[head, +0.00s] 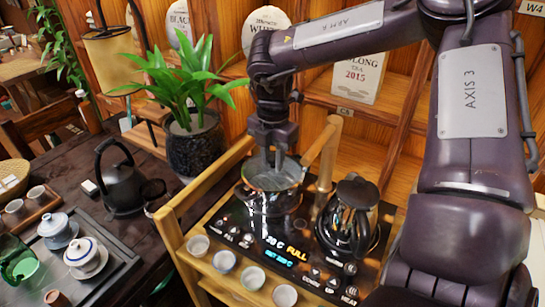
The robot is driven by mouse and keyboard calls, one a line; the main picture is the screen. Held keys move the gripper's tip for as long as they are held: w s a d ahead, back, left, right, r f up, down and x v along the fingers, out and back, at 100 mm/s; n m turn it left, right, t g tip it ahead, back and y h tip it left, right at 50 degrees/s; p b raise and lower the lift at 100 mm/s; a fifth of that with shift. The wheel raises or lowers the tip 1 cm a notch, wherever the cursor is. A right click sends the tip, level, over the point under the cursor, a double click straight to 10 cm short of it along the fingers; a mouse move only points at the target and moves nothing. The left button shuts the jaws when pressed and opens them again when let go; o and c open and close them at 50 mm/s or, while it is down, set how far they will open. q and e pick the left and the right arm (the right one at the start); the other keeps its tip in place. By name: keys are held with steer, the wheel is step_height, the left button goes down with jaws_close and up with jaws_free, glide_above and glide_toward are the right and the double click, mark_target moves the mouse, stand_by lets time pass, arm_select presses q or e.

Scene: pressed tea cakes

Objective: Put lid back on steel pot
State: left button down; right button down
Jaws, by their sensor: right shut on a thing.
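The steel pot (268,202) stands on the left part of a black heating panel on a wooden cart. Its round lid (272,176) is right above it, held by my right gripper (272,157), which comes down from above and is shut on the lid's top. The lid covers most of the pot's mouth in this view. I cannot tell whether the lid touches the rim or hangs just over it. My left gripper is not in view.
A dark kettle (348,218) stands on the panel to the pot's right. Several small cups (224,261) line the cart's front edge. Wooden cart rails (205,182) rise beside the pot. A potted plant (196,145) and black kettle (123,185) stand on the left table.

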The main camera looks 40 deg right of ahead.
stand_by(0.3)
steer(key=c, duration=0.6)
jaws_free()
steer(key=shift+r, duration=0.15)
steer(key=shift+r+p, duration=2.4)
steer(key=shift+r, duration=1)
jaws_close()
